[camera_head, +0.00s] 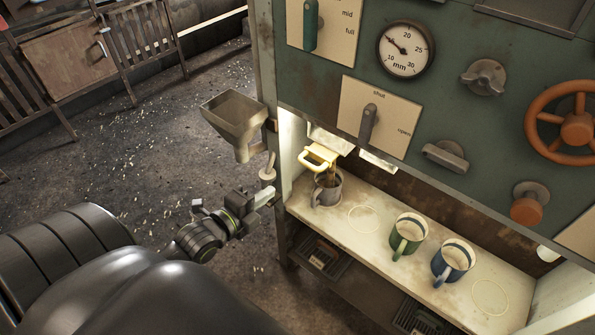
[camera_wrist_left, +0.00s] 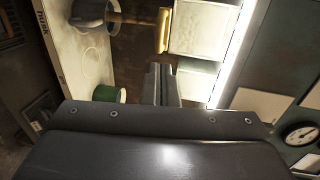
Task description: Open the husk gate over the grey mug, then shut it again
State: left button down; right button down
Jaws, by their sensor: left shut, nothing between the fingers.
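The grey mug (camera_head: 328,192) stands upright at the left end of the lit shelf, on the side nearest my left arm. The husk gate's yellow handle (camera_head: 318,157) sticks out just above it; it also shows in the wrist view (camera_wrist_left: 163,30). Brown matter shows between the gate and the mug's mouth, and the wrist view shows it at the grey mug (camera_wrist_left: 92,20) too. My left gripper (camera_head: 268,195) is shut and empty, left of the mug and apart from the handle. Its closed fingers (camera_wrist_left: 160,85) point toward the gate area. My right gripper is out of view.
A green mug (camera_head: 408,237) and a blue mug (camera_head: 453,262) stand further right on the shelf (camera_head: 385,240). A metal hopper (camera_head: 234,118) hangs on the cabinet's left post. A shut/open lever (camera_head: 368,125) and an orange wheel (camera_head: 577,128) sit on the panel above.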

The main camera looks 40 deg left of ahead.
aim_at(307, 165)
pick_arm(q)
jog(key=x, duration=1.3)
jog(key=shift+f+p, duration=0.1)
jog(key=shift+p, duration=0.25)
jog(key=shift+w+f+b, duration=0.1)
jog(key=shift+w+b, duration=0.35)
jog(key=shift+w, duration=0.1)
jog(key=shift+w+d+b, duration=0.1)
jog(key=shift+w+b, duration=0.4)
jog(key=shift+w, duration=0.2)
jog(key=shift+r, duration=0.3)
